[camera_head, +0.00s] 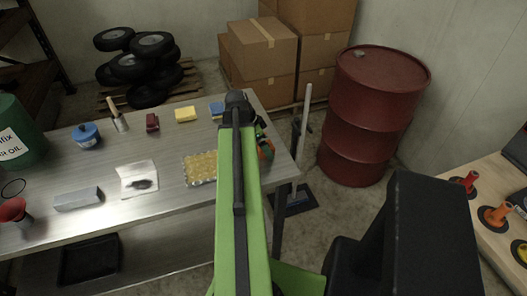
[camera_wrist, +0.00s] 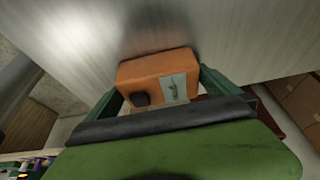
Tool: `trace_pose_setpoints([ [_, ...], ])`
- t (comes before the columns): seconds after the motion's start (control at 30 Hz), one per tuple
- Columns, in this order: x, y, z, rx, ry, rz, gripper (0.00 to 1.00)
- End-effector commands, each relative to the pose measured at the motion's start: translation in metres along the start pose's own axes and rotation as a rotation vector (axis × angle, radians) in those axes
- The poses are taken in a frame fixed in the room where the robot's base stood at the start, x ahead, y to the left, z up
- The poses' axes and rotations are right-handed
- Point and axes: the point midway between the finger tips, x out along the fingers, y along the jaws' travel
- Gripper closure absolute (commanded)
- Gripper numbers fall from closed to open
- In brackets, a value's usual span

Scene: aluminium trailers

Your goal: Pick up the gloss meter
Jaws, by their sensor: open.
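An orange block-shaped device, which I take to be the gloss meter (camera_wrist: 158,72), has a pale label and a dark round knob on its near face. It rests on the metal bench and sits between the two green fingers of my gripper (camera_wrist: 160,93) in the wrist view. The fingers are open, one on each side of it; I cannot tell whether either touches it. In the head view my gripper (camera_head: 263,138) is at the bench's right end, partly hidden by my green arm.
The bench (camera_head: 120,205) also holds a yellow bubbled pad (camera_head: 200,168), a yellow sponge (camera_head: 186,114), a dark red block (camera_head: 152,123), a blue pot (camera_head: 87,135) and a grey bar (camera_head: 78,199). A red drum (camera_head: 370,115) and a broom (camera_head: 303,125) stand right of it.

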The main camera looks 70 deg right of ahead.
Motion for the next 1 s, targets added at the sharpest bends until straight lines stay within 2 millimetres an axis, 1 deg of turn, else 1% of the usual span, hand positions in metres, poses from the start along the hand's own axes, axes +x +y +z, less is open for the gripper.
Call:
trace_pose_setpoints([
  [0.1, -0.002, 0.000, -0.001, 0.000, 0.000, 0.000, 0.00],
  [0.13, -0.002, 0.000, -0.001, 0.000, 0.000, 0.000, 0.03],
  [0.5, -0.002, 0.000, -0.001, 0.000, 0.000, 0.000, 0.51],
  [0.57, -0.002, 0.000, -0.001, 0.000, 0.000, 0.000, 0.59],
  [0.6, -0.002, 0.000, -0.001, 0.000, 0.000, 0.000, 0.61],
  [0.87, -0.005, 0.000, -0.001, -0.001, 0.000, -0.001, 0.61],
  [1.0, -0.016, -0.001, -0.004, -0.003, 0.000, -0.002, 0.61],
])
